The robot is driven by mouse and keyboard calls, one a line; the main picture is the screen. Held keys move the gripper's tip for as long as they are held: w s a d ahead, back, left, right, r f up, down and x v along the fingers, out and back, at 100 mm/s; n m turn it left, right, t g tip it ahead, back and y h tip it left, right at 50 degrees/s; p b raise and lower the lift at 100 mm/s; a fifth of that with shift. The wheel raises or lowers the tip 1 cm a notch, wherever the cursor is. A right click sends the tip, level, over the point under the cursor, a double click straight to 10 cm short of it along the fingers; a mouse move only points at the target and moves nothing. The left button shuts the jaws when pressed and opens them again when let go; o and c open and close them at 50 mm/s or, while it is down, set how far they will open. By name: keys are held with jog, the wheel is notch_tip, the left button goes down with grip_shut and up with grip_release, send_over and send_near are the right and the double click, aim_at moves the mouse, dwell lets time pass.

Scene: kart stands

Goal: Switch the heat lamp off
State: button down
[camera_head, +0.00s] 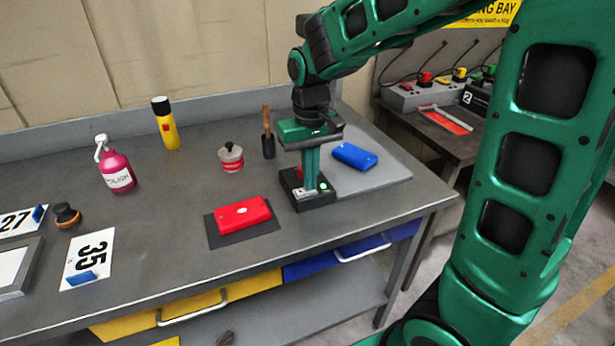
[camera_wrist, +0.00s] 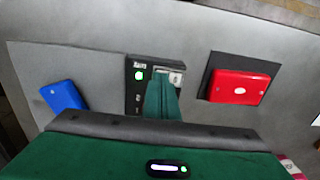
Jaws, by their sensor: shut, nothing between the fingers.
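A small black switch box (camera_head: 292,201) stands on the grey workbench, with a lit green light (camera_head: 323,186) and a pale metal plate on it. The box also shows in the wrist view (camera_wrist: 135,102), where its green light (camera_wrist: 139,75) glows. My gripper (camera_head: 311,188) points down over the box, its fingers shut and empty. The fingertips are at or just above the pale plate; I cannot tell whether they touch. The fingers hide part of the box, including any switch lever under them. I cannot pick out a heat lamp in either view.
A red case (camera_head: 243,213) lies on a dark mat left of the box, and a blue case (camera_head: 355,156) lies on a grey mat to the right. A tin (camera_head: 231,158) and a brush in a dark holder (camera_head: 268,140) stand behind.

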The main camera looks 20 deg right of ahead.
aim_at(304, 189)
jog(key=shift+f, duration=0.1)
dwell(0.3)
jog(key=shift+a+r, duration=0.25)
jog(key=shift+a, duration=0.5)
jog(key=shift+r, duration=0.1)
notch_tip(304, 189, up, 14)
dwell(0.4)
jog(key=shift+d, duration=0.15)
jog(key=shift+d+f, duration=0.2)
jog(key=shift+d, duration=0.35)
